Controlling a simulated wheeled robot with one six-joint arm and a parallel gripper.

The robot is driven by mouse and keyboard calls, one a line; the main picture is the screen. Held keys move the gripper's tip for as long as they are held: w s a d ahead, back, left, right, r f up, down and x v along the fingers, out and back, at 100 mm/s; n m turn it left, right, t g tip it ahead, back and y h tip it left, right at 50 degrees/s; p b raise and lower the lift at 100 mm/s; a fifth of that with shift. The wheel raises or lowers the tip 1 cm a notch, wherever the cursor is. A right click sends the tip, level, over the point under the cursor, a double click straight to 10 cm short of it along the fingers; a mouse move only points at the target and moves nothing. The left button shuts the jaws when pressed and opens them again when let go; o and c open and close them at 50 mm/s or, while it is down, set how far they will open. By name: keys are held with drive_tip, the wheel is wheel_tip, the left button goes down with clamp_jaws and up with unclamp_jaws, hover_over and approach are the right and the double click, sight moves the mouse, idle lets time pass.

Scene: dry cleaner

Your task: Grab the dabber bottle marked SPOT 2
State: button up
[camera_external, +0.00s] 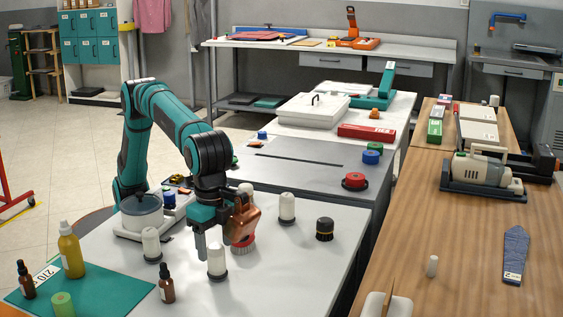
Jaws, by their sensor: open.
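Several white dabber bottles with dark bases stand on the light worktable: one (216,263) by my gripper, one (151,246) to the left, one (287,208) to the right, and one (246,188) partly hidden behind my arm. No SPOT 2 marking can be read on any of them. My gripper (216,244) is open and points down, low over the table. One grey finger shows just left of the nearest bottle's top; the other finger is not clear. I cannot tell whether the bottle is between the fingers or in front of them.
A red-bristled brush (242,244) stands close to the right of my gripper. A black round container (324,229) is further right. A brown dropper bottle (166,284) and a green mat (85,284) with bottles lie left. The table's right front is clear.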

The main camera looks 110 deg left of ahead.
sight(217, 259)
drive_tip(key=shift+s+a+f, duration=0.1)
drive_tip(key=shift+a+f, duration=0.05)
drive_tip(key=shift+f, duration=0.8)
drive_tip(key=shift+s+a+f, duration=0.1)
drive_tip(key=shift+a+f, duration=0.05)
drive_tip(key=shift+f, duration=0.85)
drive_tip(key=shift+a+f, duration=0.15)
drive_tip(key=shift+f, duration=0.8)
drive_tip(key=c, duration=1.1)
drive_tip(key=shift+r, duration=0.15)
